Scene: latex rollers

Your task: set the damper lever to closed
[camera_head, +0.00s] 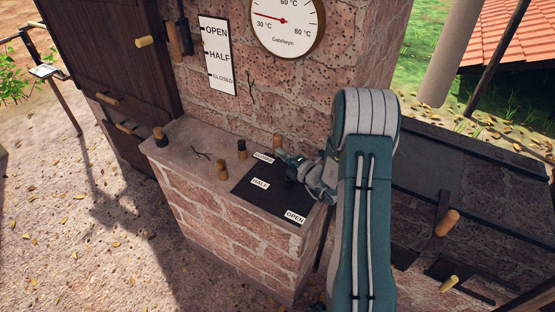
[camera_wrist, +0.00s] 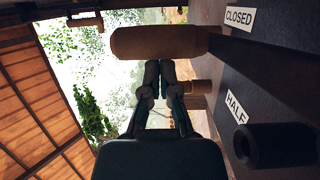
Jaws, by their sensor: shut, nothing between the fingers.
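A dark plate (camera_head: 262,196) on the brick ledge carries the labels CLOSED (camera_head: 264,157), HALF (camera_head: 260,183) and OPEN (camera_head: 295,217). A wooden handle (camera_head: 278,141), which looks like the damper lever's, stands near the CLOSED label. In the wrist view the wooden handle (camera_wrist: 160,42) lies across the picture beside the CLOSED label (camera_wrist: 239,18). My gripper (camera_head: 281,157) is at the CLOSED end of the plate. In the wrist view its fingertips (camera_wrist: 160,67) are together, empty, right at the handle; I cannot tell whether they touch. My gripper and arm hide the lever's base.
A wall sign (camera_head: 218,55) also reads OPEN, HALF, CLOSED, with a wooden-handled lever (camera_head: 145,42) to its left. A gauge (camera_head: 286,20) hangs above. Short pegs (camera_head: 222,169) stand on the ledge left of the plate. More wooden handles (camera_head: 447,222) are at the right.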

